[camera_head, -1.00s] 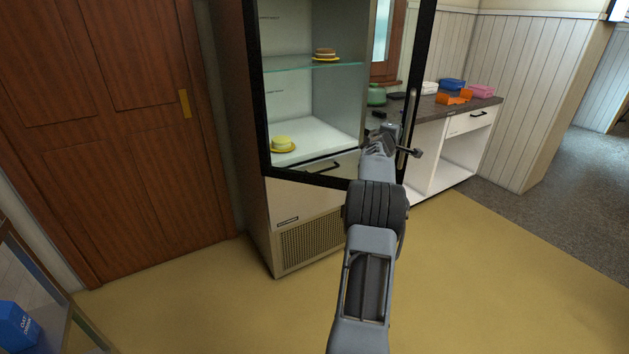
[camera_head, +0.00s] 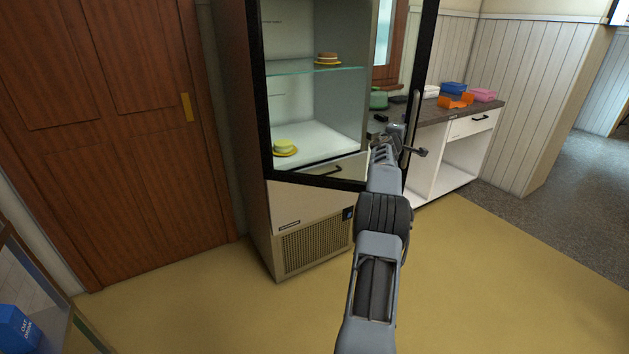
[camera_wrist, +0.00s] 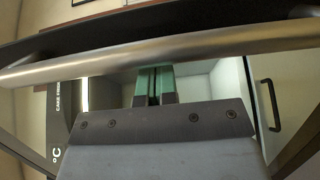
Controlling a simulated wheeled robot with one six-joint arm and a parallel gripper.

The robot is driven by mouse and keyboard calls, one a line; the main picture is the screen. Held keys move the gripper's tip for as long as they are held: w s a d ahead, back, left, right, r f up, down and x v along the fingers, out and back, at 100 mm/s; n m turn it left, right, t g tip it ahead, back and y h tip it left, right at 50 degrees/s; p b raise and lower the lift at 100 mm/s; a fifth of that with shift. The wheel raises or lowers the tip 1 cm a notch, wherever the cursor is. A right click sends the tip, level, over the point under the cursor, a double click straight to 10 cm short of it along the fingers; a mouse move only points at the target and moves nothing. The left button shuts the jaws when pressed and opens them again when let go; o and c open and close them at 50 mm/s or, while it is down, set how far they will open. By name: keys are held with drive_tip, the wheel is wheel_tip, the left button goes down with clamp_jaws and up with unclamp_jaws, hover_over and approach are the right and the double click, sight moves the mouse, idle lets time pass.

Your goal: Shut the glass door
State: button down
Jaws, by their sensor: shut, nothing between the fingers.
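The glass door (camera_head: 424,60) has a black frame and hangs on a tall display cabinet (camera_head: 262,220). It stands ajar, its right edge out from the cabinet. A vertical metal bar handle (camera_head: 414,120) is on its right side. My gripper (camera_head: 392,133) is close to the door's lower right part, by the handle. In the wrist view my gripper (camera_wrist: 155,86) is shut and empty, its greenish fingertips just below the handle bar (camera_wrist: 200,47) in the picture. The black door frame (camera_wrist: 200,20) runs behind the bar. I cannot tell whether the fingertips touch the door.
Small cakes stand inside the cabinet, one on the glass shelf (camera_head: 310,67) and one on the floor below. A counter (camera_head: 430,112) with coloured tubs is behind on the right. A wooden door (camera_head: 110,140) is on the left. The yellow floor (camera_head: 480,290) in front is clear.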

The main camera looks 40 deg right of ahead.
drive_tip(key=s+a+b, duration=0.8)
drive_tip(key=a+b, duration=0.3)
drive_tip(key=b, duration=0.1)
drive_tip(key=shift+s+a, duration=0.15)
drive_tip(key=shift+s, duration=0.05)
idle(0.3)
